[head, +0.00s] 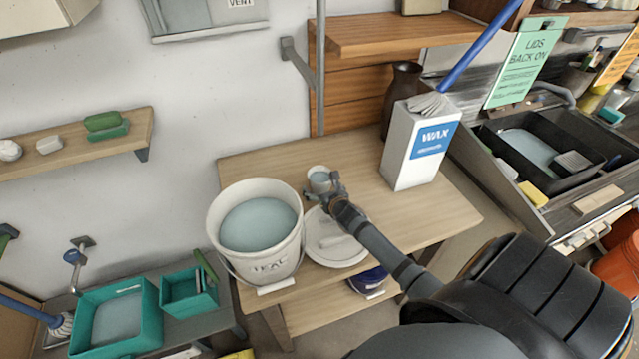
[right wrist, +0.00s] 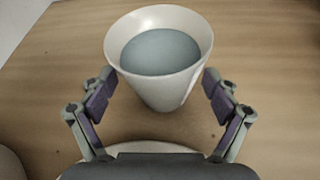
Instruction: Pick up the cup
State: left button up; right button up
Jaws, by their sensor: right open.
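The cup (head: 320,180) is small and white and stands upright on the wooden table (head: 420,215), behind the white lid and right of the large bucket. In the right wrist view the cup (right wrist: 150,85) holds grey-blue liquid close to its rim. My right gripper (head: 323,192) is at the cup's near side. In the right wrist view its open fingers (right wrist: 160,92) stand on either side of the cup, with a gap on both sides. My left gripper is not in view.
A white bucket of grey-blue glaze (head: 213,225) stands left of the cup. A round white lid (head: 335,255) lies in front, under my right arm. A white WAX box (head: 405,150) and a dark vase (head: 400,85) stand to the right. The wall is close behind.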

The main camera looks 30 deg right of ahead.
jog(key=shift+s+r, duration=0.1)
jog(key=shift+s, duration=0.05)
jog(key=c, duration=1.6)
jog(key=shift+r, duration=0.15)
jog(key=shift+r, duration=0.8)
jog(key=shift+s+a+r+b, duration=0.35)
jog(key=shift+s+a+r, duration=0.7)
jog(key=shift+s+r, duration=0.9)
jog(key=shift+s+a+r+b, duration=0.35)
jog(key=shift+s+a+r, duration=0.65)
jog(key=shift+s+r, duration=0.95)
jog(key=shift+s+a+r+b, duration=0.35)
jog(key=shift+s+a+r, duration=0.7)
jog(key=shift+s+r, duration=0.9)
